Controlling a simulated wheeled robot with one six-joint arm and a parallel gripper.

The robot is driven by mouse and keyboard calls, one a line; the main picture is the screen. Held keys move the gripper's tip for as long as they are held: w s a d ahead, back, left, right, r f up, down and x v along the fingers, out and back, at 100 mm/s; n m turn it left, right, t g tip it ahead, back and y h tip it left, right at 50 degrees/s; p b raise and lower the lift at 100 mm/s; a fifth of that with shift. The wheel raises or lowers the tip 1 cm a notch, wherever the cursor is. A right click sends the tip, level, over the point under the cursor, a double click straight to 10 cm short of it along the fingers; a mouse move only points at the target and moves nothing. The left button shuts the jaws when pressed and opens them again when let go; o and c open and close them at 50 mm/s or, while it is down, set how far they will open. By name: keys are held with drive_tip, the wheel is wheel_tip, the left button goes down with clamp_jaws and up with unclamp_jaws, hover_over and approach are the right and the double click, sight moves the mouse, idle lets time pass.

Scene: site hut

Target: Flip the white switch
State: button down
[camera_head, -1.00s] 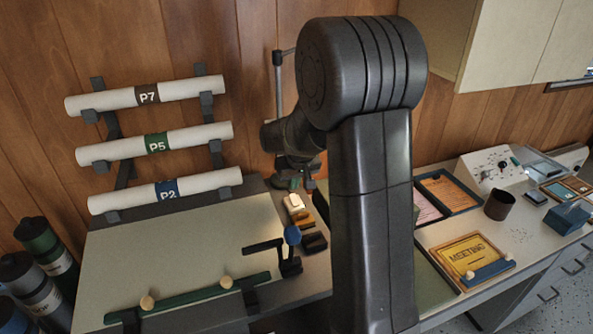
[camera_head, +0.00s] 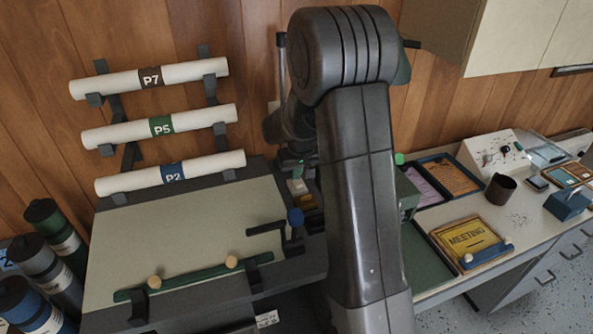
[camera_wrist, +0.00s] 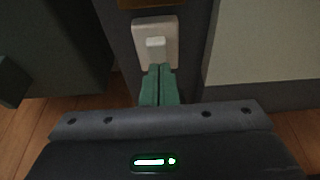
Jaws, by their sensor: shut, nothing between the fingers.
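The white switch (camera_wrist: 170,57) shows in the wrist view as a square plate with a raised white rocker in its middle. In the head view the white switch (camera_head: 297,187) lies on the dark strip right of the drawing board, partly in my arm's shade. My gripper (camera_wrist: 159,72) is shut and empty, its green fingertips at the lower edge of the switch plate, just below the rocker. I cannot tell whether they touch it. In the head view my gripper (camera_head: 290,168) is small and dark behind the switch.
An ochre switch (camera_head: 307,202) sits just in front of the white one. A blue-knobbed lever (camera_head: 295,217) stands nearer. The drawing board (camera_head: 160,235) lies left, with rolled plans (camera_head: 160,125) racked behind. A green box (camera_head: 408,190) stands right of my arm.

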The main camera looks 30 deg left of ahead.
sight(300, 186)
drive_tip(key=shift+s+d+f, duration=0.15)
drive_tip(key=shift+d+f, duration=0.05)
drive_tip(key=shift+s+d+b, duration=0.35)
drive_tip(key=shift+s+d, duration=0.15)
drive_tip(key=shift+d, duration=0.1)
drive_tip(key=shift+r, duration=0.25)
drive_tip(key=p+v, duration=0.2)
drive_tip(key=v, duration=0.1)
drive_tip(key=p+v, duration=0.1)
drive_tip(key=shift+w+a+r, duration=0.15)
drive_tip(key=shift+w+r, duration=0.1)
drive_tip(key=b+v, duration=0.1)
drive_tip(key=v, duration=0.8)
drive_tip(key=shift+s+d+b, duration=0.3)
drive_tip(key=shift+d, duration=0.05)
